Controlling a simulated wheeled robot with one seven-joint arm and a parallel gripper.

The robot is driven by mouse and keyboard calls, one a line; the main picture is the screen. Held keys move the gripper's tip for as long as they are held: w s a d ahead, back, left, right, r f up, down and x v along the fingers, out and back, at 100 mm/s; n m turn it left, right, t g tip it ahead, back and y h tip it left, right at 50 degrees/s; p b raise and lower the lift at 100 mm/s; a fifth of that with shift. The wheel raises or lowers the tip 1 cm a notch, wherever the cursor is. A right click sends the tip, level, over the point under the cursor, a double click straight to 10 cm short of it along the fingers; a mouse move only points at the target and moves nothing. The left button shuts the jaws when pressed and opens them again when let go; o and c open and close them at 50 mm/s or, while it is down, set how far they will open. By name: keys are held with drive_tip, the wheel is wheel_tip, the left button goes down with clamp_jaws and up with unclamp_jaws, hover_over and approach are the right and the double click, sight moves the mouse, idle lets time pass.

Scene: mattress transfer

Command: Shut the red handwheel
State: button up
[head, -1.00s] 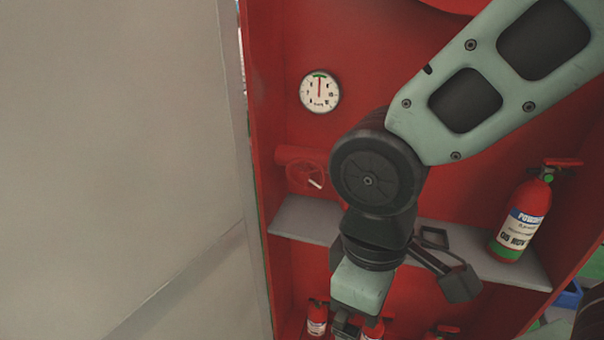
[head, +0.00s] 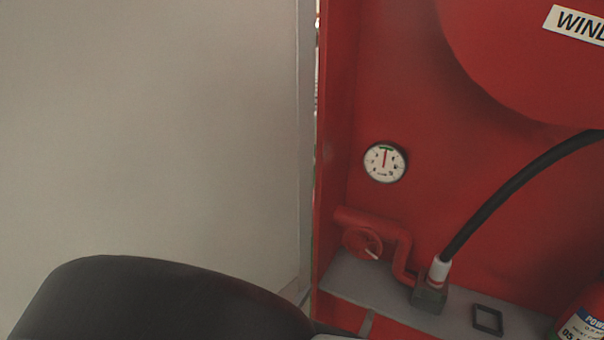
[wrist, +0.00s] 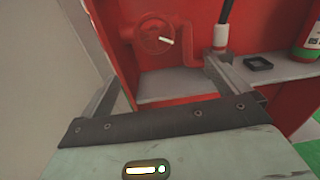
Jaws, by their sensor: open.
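The red handwheel (head: 362,243) is a small spoked wheel with a pale handle, on a red pipe at the left inner side of the red cabinet, above the grey shelf. It also shows in the wrist view (wrist: 155,38), at the upper middle. My gripper (wrist: 160,80) is open and empty in the wrist view, its two fingers apart and pointing toward the cabinet. The handwheel appears beyond and between the fingers, and nothing touches it. In the head view the gripper is not visible; a dark part of my arm fills the lower left.
A round white gauge (head: 385,162) is above the handwheel. A black hose (head: 500,205) rises from a fitting right of the pipe. The grey shelf (head: 385,290) holds a black square frame (head: 487,320) and a fire extinguisher (head: 583,325). A pale panel (head: 160,130) stands to the left.

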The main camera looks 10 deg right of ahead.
drive_tip(key=p, duration=0.5)
approach(361, 248)
drive_tip(key=shift+n+t, duration=0.3)
drive_tip(key=x, duration=0.9)
drive_tip(key=shift+d, duration=0.2)
drive_tip(key=shift+w+d+f, duration=0.15)
drive_tip(key=shift+w+d, duration=0.2)
drive_tip(key=shift+w, duration=0.25)
drive_tip(key=c, duration=0.9)
